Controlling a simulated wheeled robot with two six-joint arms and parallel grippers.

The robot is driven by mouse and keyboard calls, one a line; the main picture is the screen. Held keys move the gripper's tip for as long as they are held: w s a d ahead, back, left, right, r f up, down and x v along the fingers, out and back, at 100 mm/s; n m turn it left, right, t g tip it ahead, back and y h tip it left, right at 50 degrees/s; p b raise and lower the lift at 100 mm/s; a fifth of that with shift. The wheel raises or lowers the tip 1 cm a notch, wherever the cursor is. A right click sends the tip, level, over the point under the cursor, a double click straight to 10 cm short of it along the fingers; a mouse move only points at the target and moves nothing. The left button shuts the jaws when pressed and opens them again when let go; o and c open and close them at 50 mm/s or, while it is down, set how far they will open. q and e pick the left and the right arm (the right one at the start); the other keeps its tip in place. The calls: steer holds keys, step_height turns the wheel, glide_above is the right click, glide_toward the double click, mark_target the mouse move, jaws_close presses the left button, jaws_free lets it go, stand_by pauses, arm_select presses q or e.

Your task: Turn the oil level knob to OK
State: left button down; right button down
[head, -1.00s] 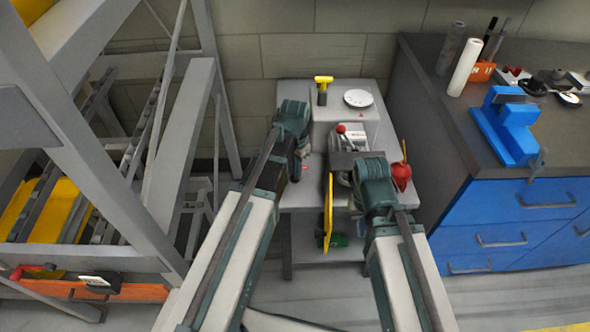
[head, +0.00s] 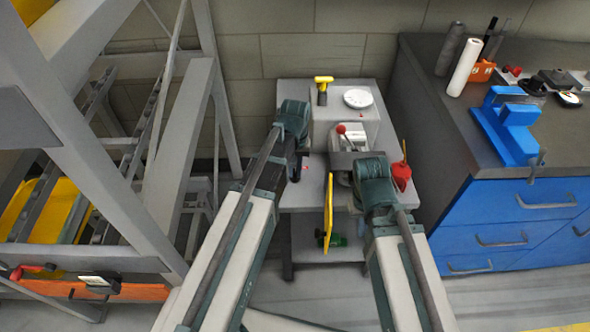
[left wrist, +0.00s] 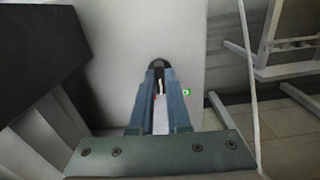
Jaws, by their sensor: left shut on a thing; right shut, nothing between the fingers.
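In the left wrist view, the two fingers of my left gripper (left wrist: 160,100) are closed on a dark round knob (left wrist: 160,65) on a pale flat face. The fingers cover most of the knob, so its pointer direction cannot be read. A small green mark (left wrist: 186,92) is on the face just right of the fingers. In the head view my left gripper (head: 297,165) is at the left side of the grey stand (head: 300,200); its wrist hides the knob. My right gripper (head: 347,160) is shut and empty, partly hidden by its wrist, over the right side of the stand.
A red-ball lever (head: 341,129), a yellow-handled tool (head: 323,82) and a white plate (head: 358,98) are at the stand. A blue-drawer bench (head: 510,215) stands right, a metal frame (head: 185,150) left.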

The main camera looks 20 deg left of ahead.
mark_target(295, 173)
arm_select(q)
steer(key=n, duration=0.4)
steer(key=shift+n, duration=0.3)
steer(key=n, duration=0.4)
steer(key=shift+n, duration=0.4)
steer(key=c, duration=0.9)
jaws_free()
step_height(295, 173, up, 14)
steer(key=p, duration=1.3)
steer(key=shift+f+p, duration=0.1)
steer(key=shift+p, duration=0.3)
